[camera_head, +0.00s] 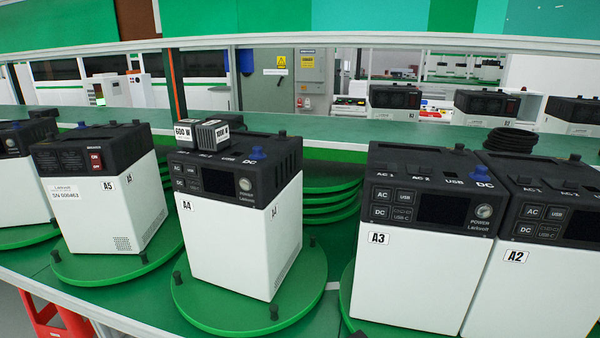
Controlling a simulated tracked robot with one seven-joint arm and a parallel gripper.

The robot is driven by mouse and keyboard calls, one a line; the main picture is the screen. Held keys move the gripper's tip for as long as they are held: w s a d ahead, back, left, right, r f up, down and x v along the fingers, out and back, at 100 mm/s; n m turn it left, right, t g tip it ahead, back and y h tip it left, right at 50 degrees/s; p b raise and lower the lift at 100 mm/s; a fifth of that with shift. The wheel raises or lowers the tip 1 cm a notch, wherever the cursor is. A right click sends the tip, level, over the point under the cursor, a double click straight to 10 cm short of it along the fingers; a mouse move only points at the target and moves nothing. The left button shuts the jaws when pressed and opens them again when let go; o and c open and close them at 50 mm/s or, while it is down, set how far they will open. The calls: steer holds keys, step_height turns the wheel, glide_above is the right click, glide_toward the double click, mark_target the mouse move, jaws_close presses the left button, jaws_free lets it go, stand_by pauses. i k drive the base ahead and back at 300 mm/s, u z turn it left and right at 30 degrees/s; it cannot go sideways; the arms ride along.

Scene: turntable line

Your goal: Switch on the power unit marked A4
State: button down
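The power unit marked A4 (235,232) stands upright on a round green turntable (200,315), left of the picture's middle. It has a white body and a black top part, and its front faces me, turned a little. Its label (187,206) is at the upper left of the white front. A round, pale power button (246,184) sits at the right of its black front panel, beside a dark screen (219,182). Small black blocks with white labels (199,133) lie on its top, next to a blue knob. My gripper is not in view.
Unit A5 (105,212) stands left on its own turntable, with its red switch side showing. Units A3 (415,277) and A2 (545,288) stand close together at the right. Stacked green discs (330,200) lie behind the gap between A4 and A3. A shelf edge runs above.

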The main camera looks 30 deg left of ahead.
mark_target(245, 184)
steer(key=z, duration=0.75)
steer(key=k, duration=2.2)
steer(key=u, duration=0.6)
steer(key=i, duration=1)
steer(key=u, duration=0.05)
